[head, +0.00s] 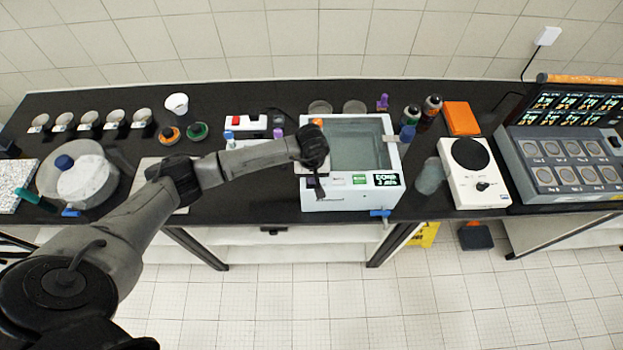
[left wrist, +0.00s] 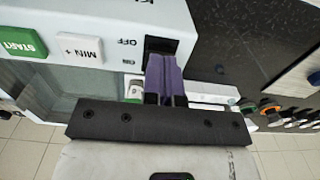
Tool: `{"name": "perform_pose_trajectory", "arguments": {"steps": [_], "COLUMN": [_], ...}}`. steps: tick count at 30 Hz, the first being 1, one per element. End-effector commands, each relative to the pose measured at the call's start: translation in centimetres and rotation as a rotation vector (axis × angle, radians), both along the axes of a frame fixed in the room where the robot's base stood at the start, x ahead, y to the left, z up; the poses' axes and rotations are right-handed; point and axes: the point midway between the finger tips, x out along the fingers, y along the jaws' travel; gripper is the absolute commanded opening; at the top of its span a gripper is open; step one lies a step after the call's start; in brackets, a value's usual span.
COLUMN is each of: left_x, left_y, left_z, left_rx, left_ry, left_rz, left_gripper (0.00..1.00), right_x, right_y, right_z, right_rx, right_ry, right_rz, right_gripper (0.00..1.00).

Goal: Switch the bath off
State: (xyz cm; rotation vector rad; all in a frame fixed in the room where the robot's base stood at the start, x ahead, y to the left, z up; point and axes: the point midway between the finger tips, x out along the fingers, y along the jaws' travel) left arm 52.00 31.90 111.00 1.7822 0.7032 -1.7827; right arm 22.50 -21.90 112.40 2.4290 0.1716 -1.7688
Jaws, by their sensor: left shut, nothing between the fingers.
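The bath (head: 389,141) is a white, water-filled tank at the middle of the bench, with a control panel on its front. In the left wrist view its panel (left wrist: 95,20) appears upside down, with a green START button (left wrist: 22,44), a MIN + button (left wrist: 80,48) and a black switch (left wrist: 161,45) beside the word OFF. My left gripper (head: 320,191) is at the left end of that panel. Its shut, empty purple fingers (left wrist: 164,75) are at the switch and partly cover it; I cannot tell whether they touch it. My right gripper is not in view.
Several small dishes (head: 115,117) line the bench's left. A blue tap (head: 380,213) sticks out below the bath's front.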

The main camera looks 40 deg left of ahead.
Motion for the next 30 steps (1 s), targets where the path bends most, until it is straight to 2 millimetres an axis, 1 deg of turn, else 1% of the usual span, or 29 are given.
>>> {"name": "perform_pose_trajectory", "arguments": {"steps": [19, 26, 30], "left_x": [0.0, 0.0, 0.0], "left_y": [0.0, 0.0, 0.0], "left_z": [-1.0, -0.5, 0.3], "left_rx": [0.000, 0.000, 0.001], "left_ry": [0.000, 0.000, -0.001], "left_rz": [0.000, 0.000, 0.000], "left_gripper": [0.00, 0.00, 0.00], "right_x": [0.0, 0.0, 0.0], "right_y": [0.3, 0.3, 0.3], "right_z": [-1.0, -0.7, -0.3], "right_rx": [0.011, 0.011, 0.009], "right_ry": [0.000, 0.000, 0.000], "right_rz": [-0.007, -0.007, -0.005], "right_gripper": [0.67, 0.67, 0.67]}}
